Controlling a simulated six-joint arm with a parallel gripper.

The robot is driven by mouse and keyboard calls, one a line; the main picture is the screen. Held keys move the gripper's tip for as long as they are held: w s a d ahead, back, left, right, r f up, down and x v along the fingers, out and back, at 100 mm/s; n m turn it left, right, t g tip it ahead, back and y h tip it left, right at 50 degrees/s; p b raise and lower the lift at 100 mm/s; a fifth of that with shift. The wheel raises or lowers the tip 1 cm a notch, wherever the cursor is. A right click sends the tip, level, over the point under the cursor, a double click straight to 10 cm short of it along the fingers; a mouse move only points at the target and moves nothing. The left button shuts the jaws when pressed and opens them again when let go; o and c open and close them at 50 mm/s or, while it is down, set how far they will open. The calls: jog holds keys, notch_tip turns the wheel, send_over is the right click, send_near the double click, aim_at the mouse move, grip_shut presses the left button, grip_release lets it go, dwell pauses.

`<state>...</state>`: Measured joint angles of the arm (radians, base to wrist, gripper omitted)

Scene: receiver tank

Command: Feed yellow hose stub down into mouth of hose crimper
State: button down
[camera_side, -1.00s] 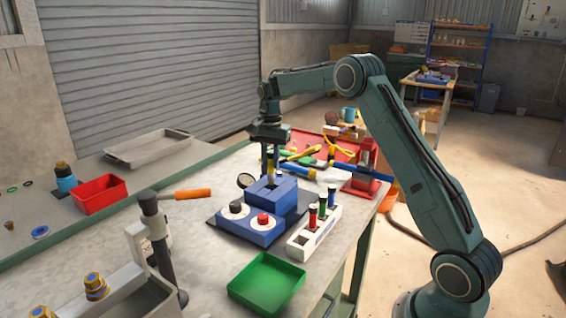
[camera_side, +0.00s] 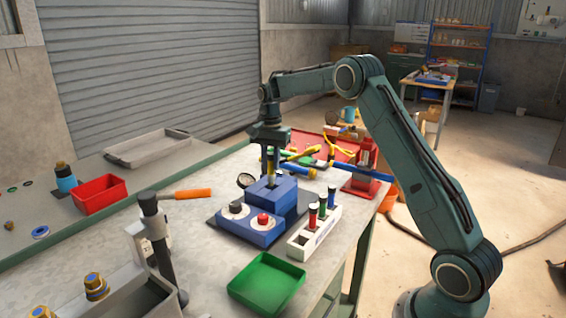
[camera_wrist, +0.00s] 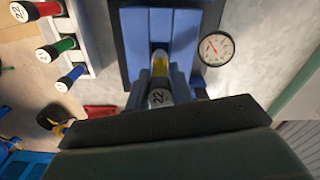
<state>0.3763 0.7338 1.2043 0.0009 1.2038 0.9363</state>
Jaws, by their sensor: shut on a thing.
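The yellow hose stub (camera_wrist: 160,68) has a pale end cap marked 22. It also shows in the side view (camera_side: 271,165), upright between the fingers. My gripper (camera_side: 270,173) is shut on it, directly over the blue hose crimper (camera_side: 283,200). In the wrist view, the fingers flank the stub in front of the blue crimper (camera_wrist: 135,42). The stub's lower end is at the crimper's mouth; I cannot tell how far inside it is. The mouth is mostly hidden by the fingers and stub.
A white rack (camera_side: 314,238) holds red, green and blue stubs right of the crimper. A round gauge (camera_wrist: 215,48) stands beside the crimper. A green tray (camera_side: 267,284) lies in front. A red stand (camera_side: 365,184) and a tool-filled red tray are behind to the right.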

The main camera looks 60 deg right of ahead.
aim_at(271, 174)
jog(key=shift+f, duration=0.25)
jog(key=shift+f, duration=1.05)
jog(key=shift+f, duration=0.35)
jog(key=shift+f, duration=0.35)
jog(key=shift+f, duration=0.15)
jog(key=c, duration=1.1)
grip_release()
jog(key=shift+c, duration=0.2)
